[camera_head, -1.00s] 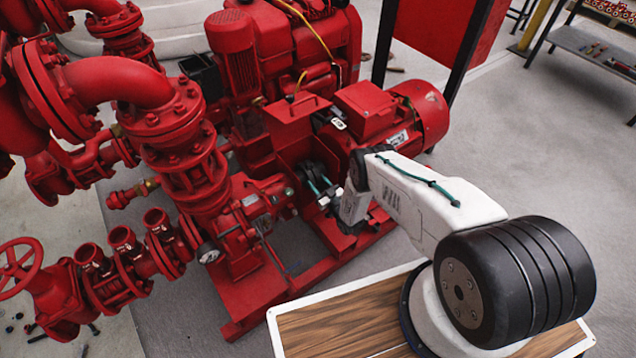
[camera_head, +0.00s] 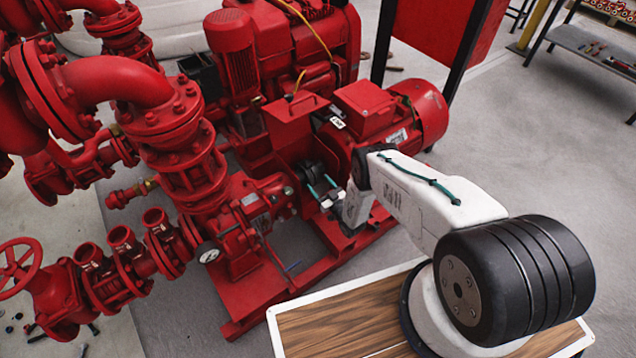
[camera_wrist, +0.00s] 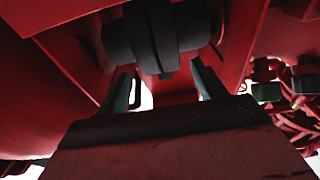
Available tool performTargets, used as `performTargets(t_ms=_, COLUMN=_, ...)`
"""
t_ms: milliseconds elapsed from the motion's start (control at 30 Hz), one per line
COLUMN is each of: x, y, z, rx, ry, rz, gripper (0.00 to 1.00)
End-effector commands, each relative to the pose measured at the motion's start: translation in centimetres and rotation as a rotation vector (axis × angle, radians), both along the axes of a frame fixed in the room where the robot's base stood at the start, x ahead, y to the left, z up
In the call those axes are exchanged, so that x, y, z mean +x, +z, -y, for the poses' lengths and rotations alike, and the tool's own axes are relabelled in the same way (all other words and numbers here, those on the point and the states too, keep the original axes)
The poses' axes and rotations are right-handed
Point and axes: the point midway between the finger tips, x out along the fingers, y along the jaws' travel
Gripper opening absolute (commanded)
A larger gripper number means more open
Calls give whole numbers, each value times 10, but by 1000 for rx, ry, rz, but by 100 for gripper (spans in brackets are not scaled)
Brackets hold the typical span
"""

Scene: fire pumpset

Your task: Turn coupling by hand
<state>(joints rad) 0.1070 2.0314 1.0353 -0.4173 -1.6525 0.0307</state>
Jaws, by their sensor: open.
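The dark coupling (camera_head: 313,172) sits between the red pump (camera_head: 262,205) and the red motor (camera_head: 372,122), partly under a red guard (camera_head: 294,125). In the wrist view the coupling (camera_wrist: 158,38) is a black ribbed cylinder straight ahead, in shadow. My gripper (camera_head: 324,189) is open at the near side of the coupling, its teal-sided fingers pointing at it. In the wrist view my gripper (camera_wrist: 163,84) has one finger on each side, with the lower part of the coupling above the gap. I cannot tell whether the fingers touch it. Nothing is held.
Red base rails (camera_head: 290,285) run under the pumpset, close below my arm. Red pipes and valves (camera_head: 165,120) crowd the left. A red panel on dark posts (camera_head: 432,40) stands behind. A shelf with tools (camera_head: 595,45) is at the far right. Grey floor lies open at right.

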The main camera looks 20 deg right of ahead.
Motion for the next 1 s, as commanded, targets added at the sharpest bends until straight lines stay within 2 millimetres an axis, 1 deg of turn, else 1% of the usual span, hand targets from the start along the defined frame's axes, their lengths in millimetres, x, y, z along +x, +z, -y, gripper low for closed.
performTargets(t_ms=33, x=-9, y=-2, z=3, rx=0, ry=-3, rz=-3, gripper=69)
performTargets(t_ms=200, x=-36, y=-6, z=13, rx=0, ry=-3, rz=-3, gripper=69)
performTargets(t_ms=300, x=-48, y=-8, z=16, rx=0, ry=-2, rz=-2, gripper=69)
performTargets(t_ms=400, x=-54, y=-9, z=18, rx=0, ry=-2, rz=-1, gripper=69)
performTargets(t_ms=1000, x=-55, y=-11, z=18, rx=-2, ry=-1, rz=-11, gripper=69)
